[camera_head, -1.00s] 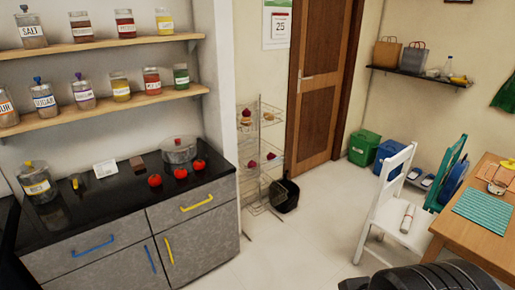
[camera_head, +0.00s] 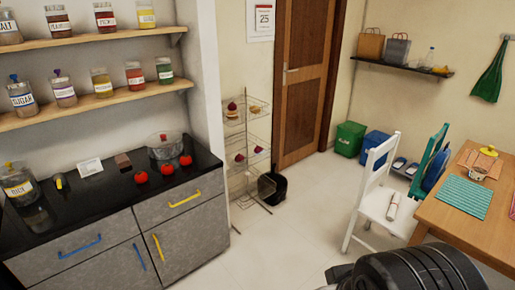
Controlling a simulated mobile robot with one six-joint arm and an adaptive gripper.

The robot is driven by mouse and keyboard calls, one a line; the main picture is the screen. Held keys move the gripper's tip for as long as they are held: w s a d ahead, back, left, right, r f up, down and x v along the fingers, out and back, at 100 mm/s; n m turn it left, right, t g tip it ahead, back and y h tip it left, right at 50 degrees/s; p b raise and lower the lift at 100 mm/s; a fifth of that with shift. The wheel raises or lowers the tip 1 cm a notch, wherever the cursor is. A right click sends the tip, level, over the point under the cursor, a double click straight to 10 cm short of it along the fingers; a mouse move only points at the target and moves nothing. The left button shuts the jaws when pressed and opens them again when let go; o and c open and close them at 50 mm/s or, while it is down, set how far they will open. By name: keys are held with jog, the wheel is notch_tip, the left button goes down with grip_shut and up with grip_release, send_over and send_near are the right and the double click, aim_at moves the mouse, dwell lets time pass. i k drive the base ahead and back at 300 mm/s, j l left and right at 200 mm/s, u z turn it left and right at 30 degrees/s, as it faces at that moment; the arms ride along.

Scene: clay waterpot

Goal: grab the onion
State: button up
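A wire rack (camera_head: 248,150) stands against the wall left of the brown door. Its middle shelf holds small round purple-red things, one at the left (camera_head: 239,157) and one at the right (camera_head: 258,149). They look like onions but are too small to be sure. The top shelf holds what look like burgers (camera_head: 232,110). My gripper is not in view. A dark ridged part of my own arm shows at the bottom right, well apart from the rack.
A black counter (camera_head: 90,205) with tomatoes (camera_head: 141,177), a glass pot (camera_head: 165,146) and jars is at the left. A black bin (camera_head: 272,188) stands beside the rack. A white chair (camera_head: 380,205) and wooden table (camera_head: 440,215) are at the right. Floor before the rack is clear.

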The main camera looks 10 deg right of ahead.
aim_at(239, 157)
jog(key=i+l, duration=0.15)
jog(key=i, duration=0.35)
jog(key=i+l, duration=0.15)
jog(key=i, duration=0.4)
jog(key=i+l, duration=0.2)
jog(key=i, duration=1.85)
jog(key=i+j, duration=0.15)
jog(key=z, duration=0.05)
